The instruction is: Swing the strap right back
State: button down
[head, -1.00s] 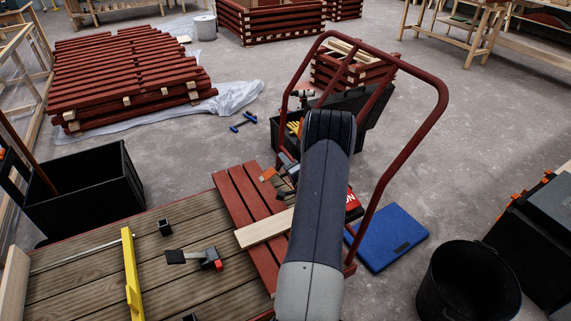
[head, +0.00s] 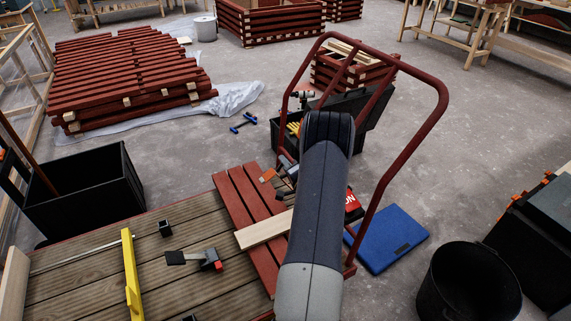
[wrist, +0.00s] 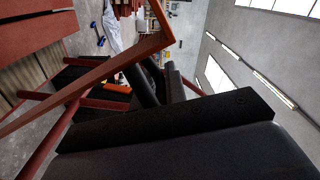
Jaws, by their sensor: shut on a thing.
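My gripper is hidden behind my own arm in the head view. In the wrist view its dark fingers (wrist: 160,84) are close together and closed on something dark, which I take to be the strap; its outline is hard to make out. An open black toolbox (head: 289,139) stands on the floor behind the red tubular handle, with yellow tool handles inside. Its dark lid (head: 374,108) is raised, partly behind my arm. The strap does not show clearly in the head view.
A red tubular handle (head: 411,148) arches around my arm. A decked platform (head: 85,262) carries red boards, a pale batten (head: 264,230), a yellow level (head: 131,272) and a clamp. A blue case (head: 392,238) and a black bucket (head: 467,285) stand right.

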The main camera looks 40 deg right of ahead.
jog(key=shift+d+r, duration=0.1)
jog(key=d, duration=0.2)
jog(key=s+d, duration=0.1)
jog(key=shift+s+d+r, duration=0.1)
jog(key=shift+d+r, duration=0.25)
jog(key=shift+d, duration=0.05)
jog(key=c, duration=1.5)
grip_release()
jog(key=shift+s, duration=0.1)
jog(key=p+v, duration=0.1)
jog(key=v, duration=0.9)
jog(key=shift+s+a, duration=0.2)
jog(key=shift+s, duration=0.1)
